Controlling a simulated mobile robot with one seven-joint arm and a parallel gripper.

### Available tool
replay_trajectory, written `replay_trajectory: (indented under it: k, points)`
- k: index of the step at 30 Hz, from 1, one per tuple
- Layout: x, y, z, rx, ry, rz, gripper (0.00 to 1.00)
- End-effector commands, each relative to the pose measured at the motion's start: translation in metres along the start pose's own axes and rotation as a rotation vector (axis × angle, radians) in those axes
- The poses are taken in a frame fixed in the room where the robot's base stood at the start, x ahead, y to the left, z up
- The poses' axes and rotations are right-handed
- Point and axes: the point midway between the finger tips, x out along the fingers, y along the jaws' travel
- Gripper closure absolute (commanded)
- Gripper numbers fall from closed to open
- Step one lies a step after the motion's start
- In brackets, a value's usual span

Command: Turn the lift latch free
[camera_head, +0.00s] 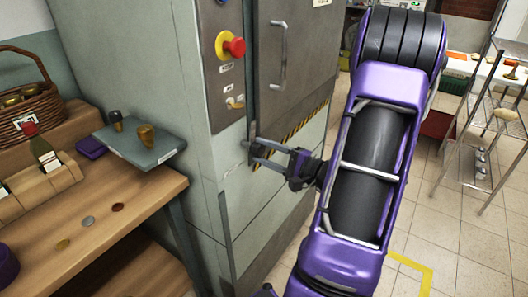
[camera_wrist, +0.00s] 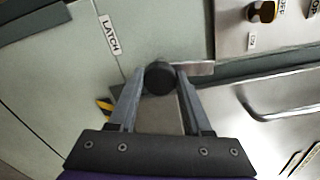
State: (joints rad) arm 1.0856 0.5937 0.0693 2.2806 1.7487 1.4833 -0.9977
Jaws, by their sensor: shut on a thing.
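The lift latch is a round black knob (camera_wrist: 159,78) on a flat metal bar (camera_wrist: 196,69), in the middle of the wrist view, beside a "LATCH" label (camera_wrist: 110,35). My gripper (camera_wrist: 160,82) is shut on the knob, one finger on each side. In the head view my gripper (camera_head: 252,152) reaches the front of the grey-green lift cabinet (camera_head: 212,180), below its door. The latch is too small and too covered by the fingers to make out clearly there.
Above the latch are a red stop button (camera_head: 234,47), a small switch (camera_head: 235,103) and a door handle (camera_head: 279,55). A wooden workbench (camera_head: 85,225) stands left. A wire rack (camera_head: 480,150) stands right. Tiled floor between is open.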

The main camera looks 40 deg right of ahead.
Motion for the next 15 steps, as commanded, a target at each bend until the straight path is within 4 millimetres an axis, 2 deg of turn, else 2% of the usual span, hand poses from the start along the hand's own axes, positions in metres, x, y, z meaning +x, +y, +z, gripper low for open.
replay_trajectory:
  k: [6,15]
  points:
    - [-0.0005,0.0008,0.0001,-0.1,0.0,0.002,1.0]
    - [-0.0006,0.0011,-0.0002,-0.155,0.001,0.002,1.0]
